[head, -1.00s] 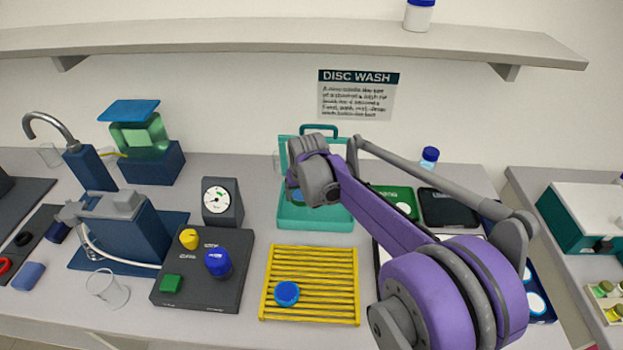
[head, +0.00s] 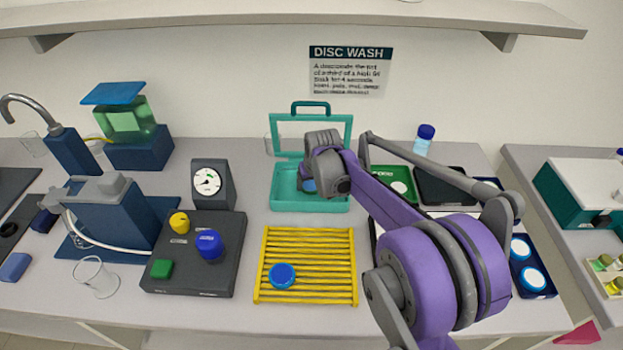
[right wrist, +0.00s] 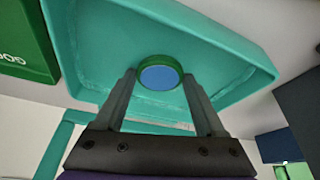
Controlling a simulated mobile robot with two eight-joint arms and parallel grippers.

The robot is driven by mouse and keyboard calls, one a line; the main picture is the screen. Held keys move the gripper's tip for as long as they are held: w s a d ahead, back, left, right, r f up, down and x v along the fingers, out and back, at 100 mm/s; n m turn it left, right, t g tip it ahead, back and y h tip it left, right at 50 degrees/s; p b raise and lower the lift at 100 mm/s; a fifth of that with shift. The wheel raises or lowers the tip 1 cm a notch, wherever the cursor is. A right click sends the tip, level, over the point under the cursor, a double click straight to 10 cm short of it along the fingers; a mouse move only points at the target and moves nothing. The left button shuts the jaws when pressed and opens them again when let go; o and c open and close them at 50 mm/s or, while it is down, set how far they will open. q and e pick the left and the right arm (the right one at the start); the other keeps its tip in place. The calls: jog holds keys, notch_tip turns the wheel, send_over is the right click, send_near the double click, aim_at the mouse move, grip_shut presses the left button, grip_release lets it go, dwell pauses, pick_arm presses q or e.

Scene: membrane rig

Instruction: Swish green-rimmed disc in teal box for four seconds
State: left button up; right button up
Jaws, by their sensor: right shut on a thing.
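The teal box (head: 285,203) stands open on the bench, its hinged lid frame with a handle raised at the back. My right gripper (right wrist: 160,88) is shut on the green-rimmed disc (right wrist: 160,75), which has a blue face. The disc is between the fingertips, over or inside the box, whose tray (right wrist: 235,70) surrounds it in the right wrist view. Whether the disc touches the floor or liquid I cannot tell. In the head view my right arm covers part of the box, and only a bit of blue shows below the wrist. My left gripper is not in view.
A yellow slatted rack (head: 325,285) with a blue-topped disc (head: 282,276) is in front of the box. A dark control panel (head: 225,270) with coloured knobs and a gauge (head: 208,182) stand left. A green tray (head: 393,180) and black tray (head: 445,187) lie right.

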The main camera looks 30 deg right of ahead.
jog(key=shift+f, duration=0.35)
jog(key=shift+w, duration=0.1)
jog(key=shift+w+a, duration=0.3)
jog(key=shift+a, duration=0.2)
jog(key=shift+s+d, duration=0.35)
jog(key=shift+d, duration=0.2)
jog(key=shift+w+a, duration=0.15)
jog(key=shift+r, duration=0.1)
dwell(2.9)
